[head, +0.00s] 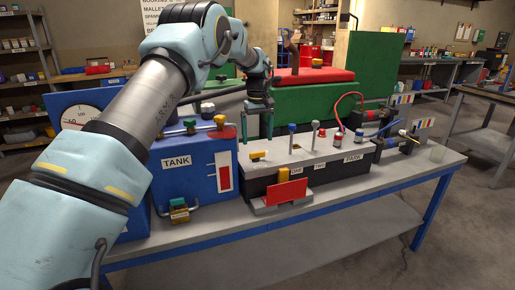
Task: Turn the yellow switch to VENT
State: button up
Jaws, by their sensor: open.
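A small yellow switch (258,156) sits at the left end of the grey top of a long black box (330,171) on the bench. My gripper (258,138) points down, open and empty, just above and behind the yellow switch, apart from it as far as I can tell. No VENT label is readable; the box front shows small labels and PARK at its right. A second yellow knob (219,120) is on top of the blue tank (194,165) marked TANK, left of my gripper.
Several levers with coloured knobs (315,125) stand on the box to the right. A red plate (285,192) stands in front of the box. A green machine with a red lid (314,76) is behind. Grey bench top (405,180) is free at the right front.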

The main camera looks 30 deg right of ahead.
aim_at(257, 152)
notch_tip(257, 152, down, 6)
jog(key=shift+r+p, duration=0.15)
jog(key=shift+p, duration=0.4)
jog(key=shift+c, duration=0.2)
jog(key=c, duration=1.3)
jog(key=shift+o, duration=0.2)
